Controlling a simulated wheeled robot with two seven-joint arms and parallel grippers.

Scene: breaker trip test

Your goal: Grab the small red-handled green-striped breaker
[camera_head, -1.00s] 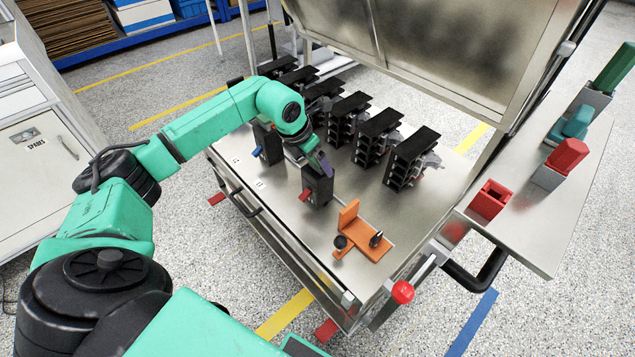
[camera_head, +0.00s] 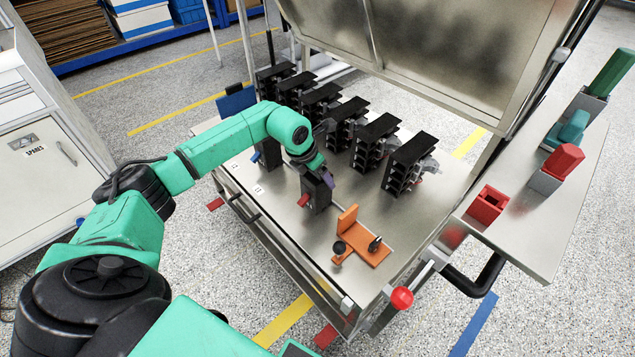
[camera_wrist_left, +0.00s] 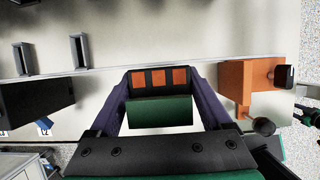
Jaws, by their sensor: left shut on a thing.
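The small black breaker with a red handle (camera_head: 303,200) stands on the metal bench top (camera_head: 285,222) in the head view. My left gripper (camera_head: 325,180) comes down over its top with purple fingers. In the left wrist view, the fingers (camera_wrist_left: 160,108) are shut on either side of this breaker, whose green stripe (camera_wrist_left: 160,112) and three orange squares show between them. Whether it is clear of the bench I cannot tell. My right gripper is not in view.
A blue-handled black breaker (camera_head: 268,152) stands to the left. An orange fixture (camera_head: 350,222) with black knobs is close by on the right. Several black racks (camera_head: 408,160) line the back. A side shelf (camera_head: 545,220) holds red, teal and green items.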

